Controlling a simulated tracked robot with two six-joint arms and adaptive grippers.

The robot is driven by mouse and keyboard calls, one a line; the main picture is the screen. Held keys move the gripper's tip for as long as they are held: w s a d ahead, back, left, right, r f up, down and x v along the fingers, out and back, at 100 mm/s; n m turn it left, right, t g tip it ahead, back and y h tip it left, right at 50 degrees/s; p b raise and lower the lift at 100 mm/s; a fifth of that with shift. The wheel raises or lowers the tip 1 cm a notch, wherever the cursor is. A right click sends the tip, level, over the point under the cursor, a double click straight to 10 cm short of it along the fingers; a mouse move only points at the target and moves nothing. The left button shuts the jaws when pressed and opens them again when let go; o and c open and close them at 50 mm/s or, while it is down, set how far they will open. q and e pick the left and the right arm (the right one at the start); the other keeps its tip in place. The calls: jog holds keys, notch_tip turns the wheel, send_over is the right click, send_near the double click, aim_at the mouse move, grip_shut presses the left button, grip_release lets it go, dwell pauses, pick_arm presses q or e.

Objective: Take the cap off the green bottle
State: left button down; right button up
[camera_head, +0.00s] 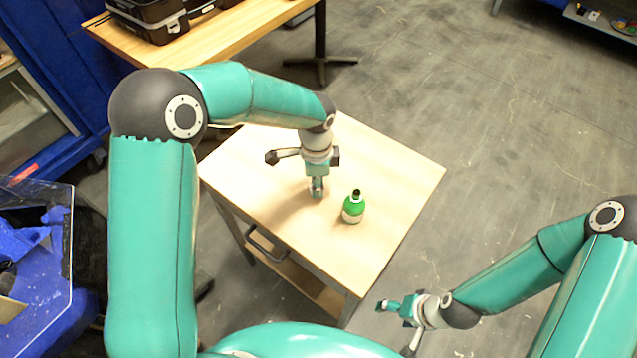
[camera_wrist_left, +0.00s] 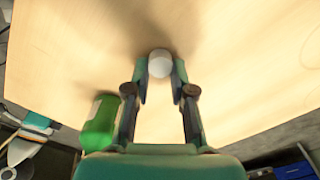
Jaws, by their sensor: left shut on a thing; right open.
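The green bottle (camera_head: 353,210) stands upright on the small wooden table, with a pale label and a dark, uncapped-looking neck. In the left wrist view the bottle (camera_wrist_left: 100,125) is at the lower left, outside the fingers. My left gripper (camera_head: 316,188) points down at the table, left of the bottle and apart from it. It is shut on a round white cap (camera_wrist_left: 160,64), which shows between the fingertips in the left wrist view (camera_wrist_left: 161,75). I cannot tell whether the cap touches the tabletop. My right gripper (camera_head: 396,326) is open and empty, off the table's front right side.
The small table (camera_head: 400,180) has a bare top around the bottle, with free room to the right and back. A longer wooden table (camera_head: 215,45) with black cases (camera_head: 150,18) stands behind. A blue bin (camera_head: 45,270) is at the left.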

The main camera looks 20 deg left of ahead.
pick_arm(q)
jog(key=shift+f, duration=0.2)
jog(key=c, duration=1)
grip_release()
